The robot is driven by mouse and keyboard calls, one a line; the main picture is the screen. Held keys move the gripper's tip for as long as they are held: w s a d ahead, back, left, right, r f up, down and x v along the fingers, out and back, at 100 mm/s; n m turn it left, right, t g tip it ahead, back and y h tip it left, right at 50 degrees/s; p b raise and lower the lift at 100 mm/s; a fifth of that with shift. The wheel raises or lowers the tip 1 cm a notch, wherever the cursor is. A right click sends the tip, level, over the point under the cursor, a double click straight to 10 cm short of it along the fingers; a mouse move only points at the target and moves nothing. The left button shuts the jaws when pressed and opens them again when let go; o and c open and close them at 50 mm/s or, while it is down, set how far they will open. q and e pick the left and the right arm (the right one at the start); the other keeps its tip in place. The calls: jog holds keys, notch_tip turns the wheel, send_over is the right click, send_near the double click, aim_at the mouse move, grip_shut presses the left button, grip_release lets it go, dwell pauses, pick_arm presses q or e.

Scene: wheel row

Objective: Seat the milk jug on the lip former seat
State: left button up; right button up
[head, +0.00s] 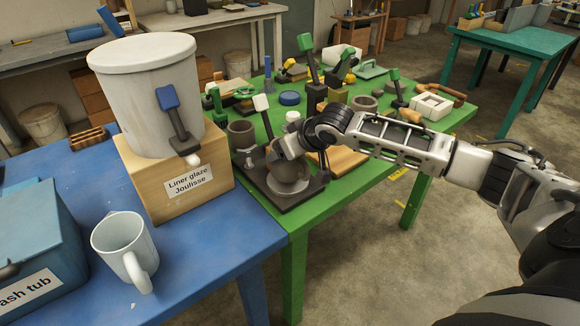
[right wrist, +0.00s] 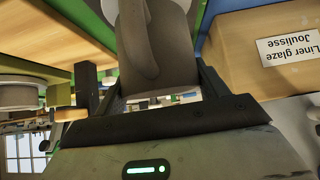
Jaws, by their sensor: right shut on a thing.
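My right gripper (head: 286,158) reaches in from the right and is shut on the grey-brown milk jug (head: 289,182). In the right wrist view the jug (right wrist: 158,45) shows between the two fingers (right wrist: 150,92), with its handle toward the camera. In the head view the jug is over the dark base plate of what looks like the lip former seat (head: 286,205), near the green table's front left corner. The gripper partly covers the jug, and I cannot tell whether its foot touches the seat. My left gripper is not in view.
A wooden box labelled "Liner glaze Joulisse" (head: 180,200) carries a large grey lidded bucket (head: 140,95) left of the jug. A dark grey cup (head: 241,134) and a white-tipped lever (head: 261,103) stand close behind. A white mug (head: 120,245) stands on the blue table. Several tools crowd the green table.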

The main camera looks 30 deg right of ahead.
jog(key=shift+r+p, duration=1.8)
jog(key=shift+r, duration=0.1)
jog(key=shift+r+p, duration=0.85)
jog(key=shift+p, duration=0.1)
jog(key=shift+r, duration=0.3)
jog(key=shift+r+p, duration=0.3)
jog(key=shift+r, duration=0.8)
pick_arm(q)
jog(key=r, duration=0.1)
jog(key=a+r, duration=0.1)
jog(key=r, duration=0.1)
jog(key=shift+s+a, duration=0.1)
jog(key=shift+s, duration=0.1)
pick_arm(e)
jog(key=shift+a, duration=0.1)
